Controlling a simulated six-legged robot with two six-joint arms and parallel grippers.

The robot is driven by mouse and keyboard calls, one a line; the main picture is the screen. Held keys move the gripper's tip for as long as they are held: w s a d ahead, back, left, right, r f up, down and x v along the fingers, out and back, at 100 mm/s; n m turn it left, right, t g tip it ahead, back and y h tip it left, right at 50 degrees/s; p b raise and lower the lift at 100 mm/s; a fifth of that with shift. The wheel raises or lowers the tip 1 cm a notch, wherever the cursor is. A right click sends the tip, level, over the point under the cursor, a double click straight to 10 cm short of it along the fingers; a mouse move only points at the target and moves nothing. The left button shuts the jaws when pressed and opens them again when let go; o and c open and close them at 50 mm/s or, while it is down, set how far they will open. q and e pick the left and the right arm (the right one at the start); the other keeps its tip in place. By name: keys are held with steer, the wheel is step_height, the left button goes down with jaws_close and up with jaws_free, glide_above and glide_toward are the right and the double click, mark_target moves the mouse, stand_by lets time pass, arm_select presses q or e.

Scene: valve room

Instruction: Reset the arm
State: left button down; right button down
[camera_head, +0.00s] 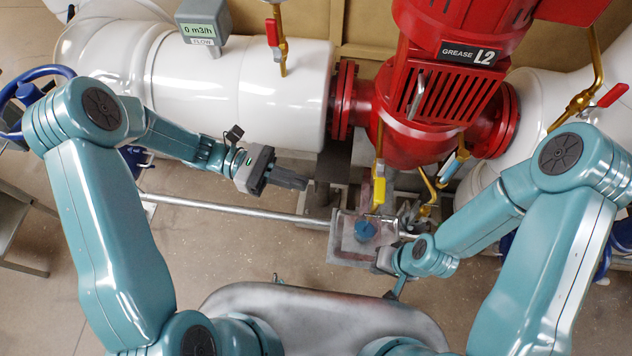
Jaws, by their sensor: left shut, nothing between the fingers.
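My left arm comes in from the left, and its left gripper (298,182) points right in front of the white pipe. Its dark fingers are together and hold nothing. My right arm comes in from the right and bends toward the middle. Its right gripper (386,262) is beside a pale, see-through box (345,250) with a blue round part (364,231). The fingers of the right gripper are too small and hidden to read, and I cannot tell whether they touch the box.
A red pump (420,110) marked "GREASE L2" stands between white pipes (235,90). A yellow-handled valve (379,187) hangs below it. A grey flow meter (204,22) reads 0 m3/h. A blue handwheel (28,93) is at far left. A thin metal pipe (240,209) crosses above the floor.

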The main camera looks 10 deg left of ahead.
arm_select(q)
steer(key=shift+a, duration=0.5)
arm_select(e)
steer(key=shift+d+f, duration=0.1)
steer(key=shift+f, duration=0.05)
